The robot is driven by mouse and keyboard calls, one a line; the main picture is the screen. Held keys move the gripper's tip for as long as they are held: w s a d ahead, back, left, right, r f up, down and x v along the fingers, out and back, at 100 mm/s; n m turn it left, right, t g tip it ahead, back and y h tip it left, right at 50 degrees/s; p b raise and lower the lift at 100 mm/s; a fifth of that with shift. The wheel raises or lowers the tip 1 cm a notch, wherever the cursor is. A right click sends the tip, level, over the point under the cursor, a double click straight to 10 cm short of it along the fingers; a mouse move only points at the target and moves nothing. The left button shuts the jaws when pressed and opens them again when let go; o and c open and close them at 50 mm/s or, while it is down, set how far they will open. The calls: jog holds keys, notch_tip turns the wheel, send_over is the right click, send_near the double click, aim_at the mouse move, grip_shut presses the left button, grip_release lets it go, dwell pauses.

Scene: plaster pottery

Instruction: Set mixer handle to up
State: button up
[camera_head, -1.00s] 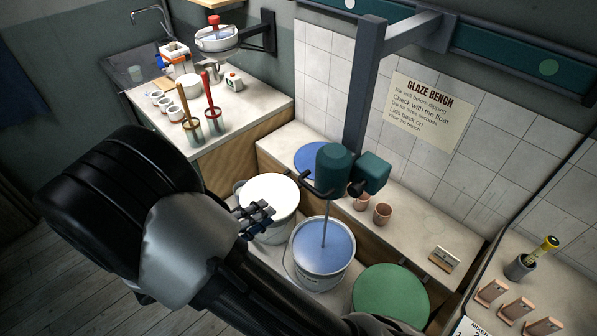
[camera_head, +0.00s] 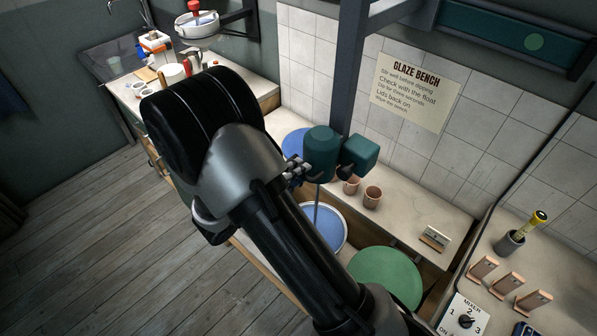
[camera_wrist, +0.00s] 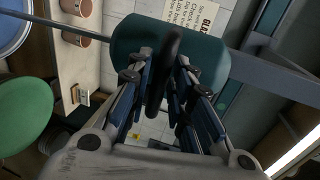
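The mixer has a teal motor head (camera_head: 322,155) on a grey post, with a thin shaft running down into a bucket of blue glaze (camera_head: 326,228). My gripper (camera_head: 298,172) is at the left side of the motor head. In the wrist view the mixer's black handle (camera_wrist: 168,75) lies between the two fingers of my gripper (camera_wrist: 164,62). The fingers are apart, with narrow gaps beside the handle; no firm grip shows. The teal motor head (camera_wrist: 205,55) fills the space behind the fingertips. In the head view the handle is hidden behind my gripper and arm.
A green round lid (camera_head: 386,278) lies right of the glaze bucket. Terracotta cups (camera_head: 372,197) stand on the bench ledge behind. A mixer dial panel (camera_head: 465,318) is at the lower right. The grey post (camera_head: 350,80) rises behind the motor head.

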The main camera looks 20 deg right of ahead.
jog(key=shift+w+d+f, duration=0.1)
jog(key=shift+w+d, duration=0.05)
jog(key=shift+d, duration=0.25)
grip_shut()
dwell(0.4)
